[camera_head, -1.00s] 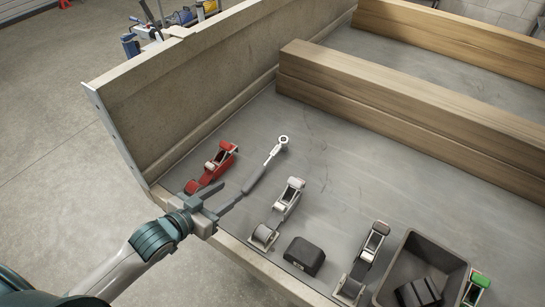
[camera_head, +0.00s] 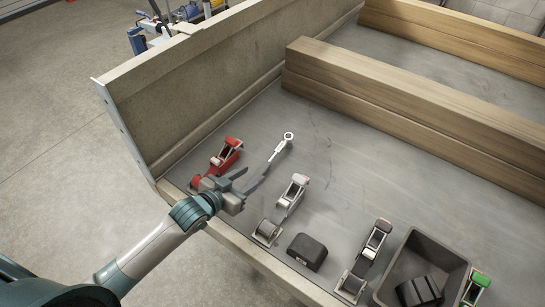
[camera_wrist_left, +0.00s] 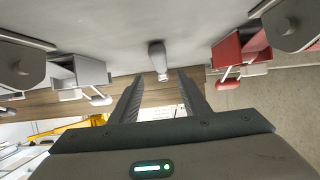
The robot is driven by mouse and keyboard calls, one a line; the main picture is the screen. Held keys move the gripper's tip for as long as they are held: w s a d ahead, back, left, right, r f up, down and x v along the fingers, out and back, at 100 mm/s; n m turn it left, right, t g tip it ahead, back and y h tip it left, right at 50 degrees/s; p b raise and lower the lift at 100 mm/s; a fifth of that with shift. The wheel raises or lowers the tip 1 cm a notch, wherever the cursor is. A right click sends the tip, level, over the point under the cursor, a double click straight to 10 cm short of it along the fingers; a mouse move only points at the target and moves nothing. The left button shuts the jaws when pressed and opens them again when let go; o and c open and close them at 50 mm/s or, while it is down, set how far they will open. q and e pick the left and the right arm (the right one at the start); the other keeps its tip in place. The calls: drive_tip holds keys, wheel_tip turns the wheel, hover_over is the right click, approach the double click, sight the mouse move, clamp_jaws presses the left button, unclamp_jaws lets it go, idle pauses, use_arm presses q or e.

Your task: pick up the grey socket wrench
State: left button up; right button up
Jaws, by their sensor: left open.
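The grey socket wrench (camera_head: 280,148) lies on the grey trailer floor, its bright ring head pointing away from me and its darker handle toward my left gripper. My left gripper (camera_head: 254,177) is open and empty at the handle end, low over the floor. In the left wrist view the handle end (camera_wrist_left: 158,62) shows ahead, between the two finger lines and beyond the tips (camera_wrist_left: 158,78). My right gripper is not in view.
A red ratchet strap (camera_head: 228,152) lies close left of the wrench, a white one (camera_head: 296,190) close right. Farther right are a black block (camera_head: 307,251), another ratchet (camera_head: 376,238), a grey bin (camera_head: 452,254) and a green ratchet (camera_head: 478,282). Wooden beams (camera_head: 400,100) lie behind.

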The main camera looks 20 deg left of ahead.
sight(264, 166)
use_arm(q)
drive_tip(key=shift+x, duration=1.7)
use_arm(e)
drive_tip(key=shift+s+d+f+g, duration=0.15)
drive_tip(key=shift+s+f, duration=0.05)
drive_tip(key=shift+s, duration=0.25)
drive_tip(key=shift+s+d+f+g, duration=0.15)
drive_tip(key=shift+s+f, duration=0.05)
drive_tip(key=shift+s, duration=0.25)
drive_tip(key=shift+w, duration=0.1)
use_arm(q)
drive_tip(key=shift+w, duration=0.1)
drive_tip(key=shift+w+d+p, duration=0.15)
drive_tip(key=shift+w+p, duration=0.15)
drive_tip(key=x, duration=0.3)
drive_tip(key=shift+p, duration=0.3)
drive_tip(key=shift+w+d+f, duration=0.15)
drive_tip(key=shift+w+f, duration=0.15)
drive_tip(key=shift+w, duration=0.2)
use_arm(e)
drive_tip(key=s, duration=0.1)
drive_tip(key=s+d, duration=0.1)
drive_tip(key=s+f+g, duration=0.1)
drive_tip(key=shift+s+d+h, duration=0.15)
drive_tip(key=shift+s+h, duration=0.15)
use_arm(q)
drive_tip(key=shift+c, duration=0.3)
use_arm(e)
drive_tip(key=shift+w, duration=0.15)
